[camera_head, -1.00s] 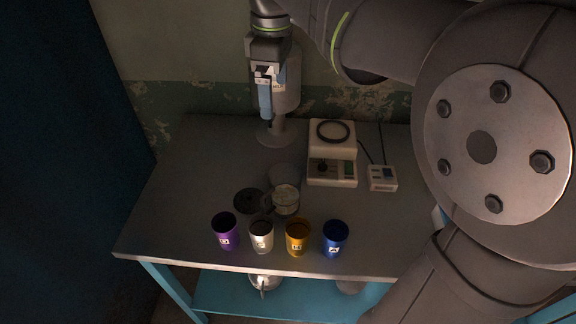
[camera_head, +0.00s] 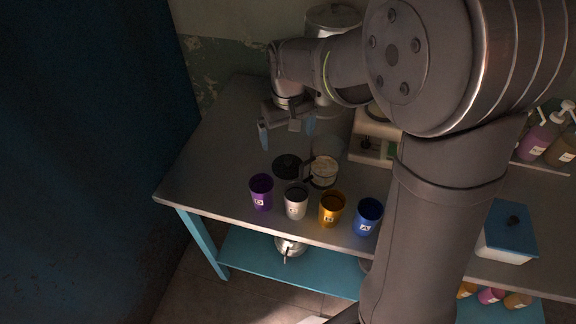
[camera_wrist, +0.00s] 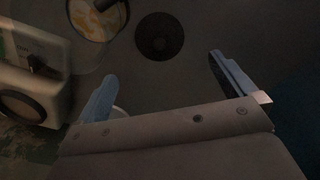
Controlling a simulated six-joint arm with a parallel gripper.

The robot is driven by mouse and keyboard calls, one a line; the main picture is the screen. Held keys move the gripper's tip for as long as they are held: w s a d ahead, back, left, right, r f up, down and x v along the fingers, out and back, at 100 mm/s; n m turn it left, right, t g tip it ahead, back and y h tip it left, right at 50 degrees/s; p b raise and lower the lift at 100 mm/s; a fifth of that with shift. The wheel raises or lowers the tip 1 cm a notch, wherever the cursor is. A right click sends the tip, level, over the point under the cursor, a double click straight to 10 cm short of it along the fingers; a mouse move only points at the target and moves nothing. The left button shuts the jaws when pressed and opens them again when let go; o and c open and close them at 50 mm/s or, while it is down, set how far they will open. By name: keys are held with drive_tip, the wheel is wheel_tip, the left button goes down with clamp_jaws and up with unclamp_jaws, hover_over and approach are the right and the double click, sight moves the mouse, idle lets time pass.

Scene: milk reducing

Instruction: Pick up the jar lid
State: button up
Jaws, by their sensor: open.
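The jar lid (camera_head: 287,165) is a dark round disc with a small central knob. It lies on the grey table behind the purple and silver cups. The wrist view shows the lid (camera_wrist: 160,36) near the top, flat on the table. My gripper (camera_head: 287,130) is open and empty above the table, behind the lid, its two bluish fingers apart. In the wrist view my gripper (camera_wrist: 162,68) has a finger to either side of the lid's line, and the lid lies beyond the fingertips. A glass jar (camera_head: 324,171) with pale contents stands just right of the lid.
A purple cup (camera_head: 261,192), a silver cup (camera_head: 296,202), a gold cup (camera_head: 332,210) and a blue cup (camera_head: 367,217) line the front edge. A white device (camera_head: 370,150) stands to the right, partly hidden by my arm. The table (camera_head: 215,165) left of the lid is clear.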

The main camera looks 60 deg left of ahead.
sight(288, 160)
wheel_tip(288, 160, down, 11)
drive_tip(key=shift+w+a, duration=0.1)
drive_tip(key=shift+a, duration=0.05)
idle(0.4)
drive_tip(key=c, duration=1.2)
drive_tip(key=shift+o, duration=0.2)
